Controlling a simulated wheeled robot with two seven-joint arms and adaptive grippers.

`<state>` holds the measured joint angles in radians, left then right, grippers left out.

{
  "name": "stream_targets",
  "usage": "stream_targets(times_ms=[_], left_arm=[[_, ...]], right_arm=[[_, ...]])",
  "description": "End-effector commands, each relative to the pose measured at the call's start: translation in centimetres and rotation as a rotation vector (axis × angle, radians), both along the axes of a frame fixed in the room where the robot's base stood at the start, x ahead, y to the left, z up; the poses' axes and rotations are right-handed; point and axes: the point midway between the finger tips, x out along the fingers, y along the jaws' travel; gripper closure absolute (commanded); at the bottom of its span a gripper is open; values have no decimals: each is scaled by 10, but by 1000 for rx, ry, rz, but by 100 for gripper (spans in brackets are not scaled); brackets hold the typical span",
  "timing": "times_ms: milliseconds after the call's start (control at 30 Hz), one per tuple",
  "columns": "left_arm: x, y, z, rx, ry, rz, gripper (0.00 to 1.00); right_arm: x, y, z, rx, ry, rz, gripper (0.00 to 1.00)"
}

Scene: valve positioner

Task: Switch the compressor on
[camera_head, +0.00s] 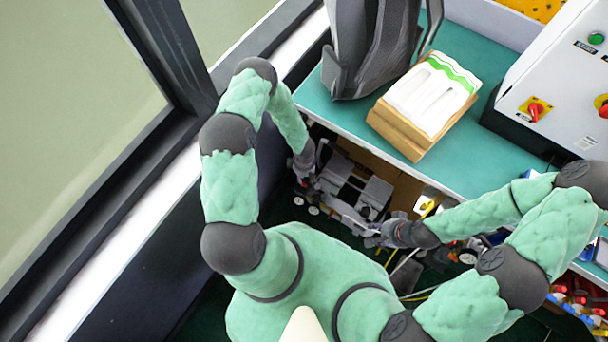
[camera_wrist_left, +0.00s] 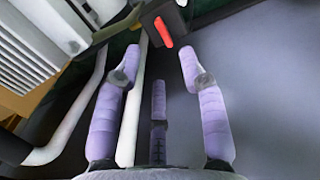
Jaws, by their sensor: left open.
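The compressor (camera_head: 372,190), a grey and silver unit, sits under the teal table. In the left wrist view its ribbed white-grey body (camera_wrist_left: 35,45) fills the upper left. A black box (camera_wrist_left: 180,22) with a red switch (camera_wrist_left: 163,32) shows at the top middle of that view, just beyond my fingertips. My left gripper (camera_wrist_left: 160,62) is open, its purple fingers spread on either side below the switch, apparently not touching it. In the head view my left gripper (camera_head: 306,172) is at the compressor's left end. My right gripper (camera_head: 378,237) is near its lower right side; its fingers are too small to read.
The table edge (camera_head: 440,182) overhangs the compressor. On top are a dark grey chair-like object (camera_head: 365,50), a wooden tray with white pieces (camera_head: 402,138) and a control panel (camera_head: 560,85). A window wall (camera_head: 150,215) bounds the left. A white pipe (camera_wrist_left: 82,112) runs beside my left fingers.

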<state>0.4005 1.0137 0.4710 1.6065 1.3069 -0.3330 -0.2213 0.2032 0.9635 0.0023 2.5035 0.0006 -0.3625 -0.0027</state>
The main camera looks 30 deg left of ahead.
Motion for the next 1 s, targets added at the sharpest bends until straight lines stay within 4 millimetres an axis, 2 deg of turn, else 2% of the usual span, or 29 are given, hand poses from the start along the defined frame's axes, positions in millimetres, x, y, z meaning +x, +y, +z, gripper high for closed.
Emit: stream_targets(times_ms=[33,100,400,600,900,933,1000], left_arm=[[-1,0,-13,0,2,1,59],[-1,0,-26,0,1,0,59],[0,0,-72,0,0,-1,59],[0,0,-85,1,-1,-2,59],[0,1,-86,1,-1,-2,59],[0,1,-86,1,-1,-2,62],[0,1,-86,1,-1,-2,81]], right_arm=[[0,0,-7,0,0,0,60],[0,0,-12,0,0,0,60],[0,0,-30,0,0,1,60],[0,0,-34,0,0,1,60],[0,0,-34,0,0,1,60],[0,0,-34,0,0,1,60],[0,0,-34,0,0,1,60]])
